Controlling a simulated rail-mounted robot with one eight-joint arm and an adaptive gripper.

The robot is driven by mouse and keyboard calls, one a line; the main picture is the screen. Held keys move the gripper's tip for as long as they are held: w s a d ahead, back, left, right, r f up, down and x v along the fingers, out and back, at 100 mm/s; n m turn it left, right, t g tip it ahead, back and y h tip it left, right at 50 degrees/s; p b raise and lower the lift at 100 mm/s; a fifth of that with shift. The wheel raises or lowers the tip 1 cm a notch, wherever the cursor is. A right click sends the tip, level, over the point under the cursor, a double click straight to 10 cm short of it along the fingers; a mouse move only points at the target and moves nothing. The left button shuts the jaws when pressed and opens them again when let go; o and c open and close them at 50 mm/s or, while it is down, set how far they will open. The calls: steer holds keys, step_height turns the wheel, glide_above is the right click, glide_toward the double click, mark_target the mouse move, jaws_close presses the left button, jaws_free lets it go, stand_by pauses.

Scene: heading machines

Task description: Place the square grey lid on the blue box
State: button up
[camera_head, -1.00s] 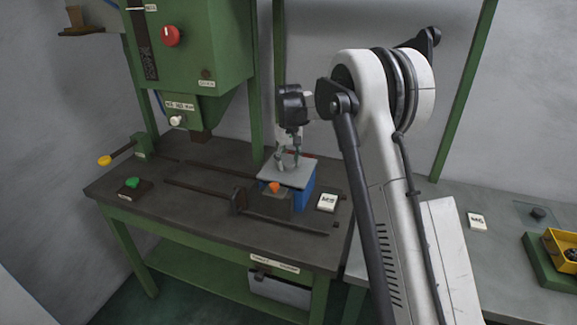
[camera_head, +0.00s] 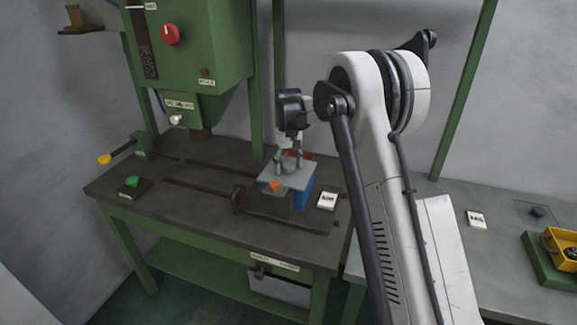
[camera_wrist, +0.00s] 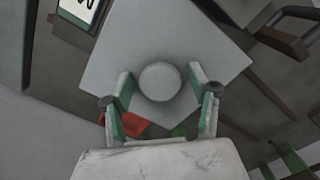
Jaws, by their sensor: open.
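The square grey lid (camera_head: 290,179) lies over the blue box (camera_head: 303,197) on the machine's dark table. It looks turned and off-centre, with part of the box showing at its right; I cannot tell whether it rests fully on the box. In the wrist view the lid (camera_wrist: 105,72) has a round knob (camera_wrist: 160,82) in its middle. My gripper (camera_wrist: 160,76) is open, its green-padded fingers standing on either side of the knob with gaps. My gripper also shows above the lid in the head view (camera_head: 289,163). The lid hides most of the box's top.
A dark block with an orange knob (camera_head: 273,186) stands just in front of the box. Something red (camera_head: 303,154) shows behind the lid. A white card (camera_head: 327,201) lies to the right. The green machine (camera_head: 195,50) rises at the back left. Table rails lie left.

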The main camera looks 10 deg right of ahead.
mark_target(289, 165)
step_height(289, 165, up, 12)
steer(key=b, duration=0.1)
steer(key=s+r+t, duration=0.2)
steer(key=s+r, duration=0.6)
steer(key=s, duration=0.2)
steer(key=s+r+m+t, duration=0.2)
steer(key=s+t, duration=0.1)
steer(key=s, duration=2.2)
steer(key=s+f+t, duration=0.2)
steer(key=s+f, duration=0.5)
steer(key=s, duration=0.4)
steer(key=shift+s, duration=0.25)
steer(key=shift+f, duration=0.15)
step_height(289, 165, down, 4)
steer(key=b, duration=0.4)
steer(key=shift+f, duration=0.2)
